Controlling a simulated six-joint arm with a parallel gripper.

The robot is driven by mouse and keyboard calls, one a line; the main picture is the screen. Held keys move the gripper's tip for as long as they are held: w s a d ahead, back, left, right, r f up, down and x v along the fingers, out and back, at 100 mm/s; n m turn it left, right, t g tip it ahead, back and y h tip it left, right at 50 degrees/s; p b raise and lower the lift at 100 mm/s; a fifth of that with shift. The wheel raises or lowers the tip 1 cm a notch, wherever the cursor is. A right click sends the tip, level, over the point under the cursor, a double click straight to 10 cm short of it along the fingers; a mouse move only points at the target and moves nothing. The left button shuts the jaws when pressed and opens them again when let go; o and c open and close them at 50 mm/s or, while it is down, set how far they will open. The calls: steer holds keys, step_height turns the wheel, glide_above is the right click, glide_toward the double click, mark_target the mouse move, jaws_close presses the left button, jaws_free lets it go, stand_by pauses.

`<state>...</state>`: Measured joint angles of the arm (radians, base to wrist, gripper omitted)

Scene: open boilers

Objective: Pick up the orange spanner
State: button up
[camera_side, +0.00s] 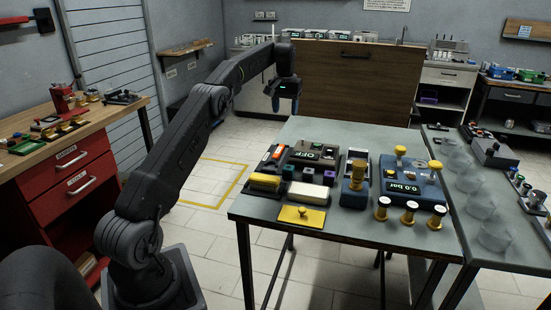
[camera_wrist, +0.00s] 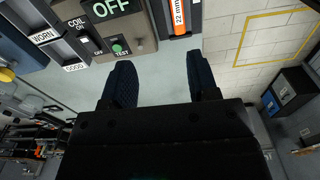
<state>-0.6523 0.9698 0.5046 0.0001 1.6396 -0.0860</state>
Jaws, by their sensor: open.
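The orange piece marked "22 mm" (camera_wrist: 180,16), which looks like the orange spanner, lies in a dark holder at the top of the wrist view, partly cut off by the frame. In the side view the orange spanner (camera_side: 272,153) is small, at the left of the grey table. My gripper (camera_side: 286,103) is above the table's far left edge, beyond the spanner. In the wrist view my gripper (camera_wrist: 163,82) has its two dark fingers apart with nothing between them, and the spanner is ahead of the fingertips, not touching them.
A box with an "OFF" display (camera_side: 312,154) stands just right of the spanner. A yellow block (camera_side: 265,178), a white block (camera_side: 300,191) and a yellow plate with a knob (camera_side: 302,215) are nearer the front. Gauges and brass-topped parts crowd the right. The table's far strip (camera_side: 325,130) is clear.

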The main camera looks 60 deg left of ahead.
step_height(320, 180, down, 3)
steer(key=a, duration=0.3)
glide_above(278, 151)
steer(key=shift+n, duration=0.3)
step_height(278, 151, down, 8)
steer(key=shift+w+d+f, duration=0.15)
steer(key=shift+a+f, duration=0.2)
steer(key=shift+f, duration=2.4)
steer(key=shift+c, duration=0.5)
jaws_close()
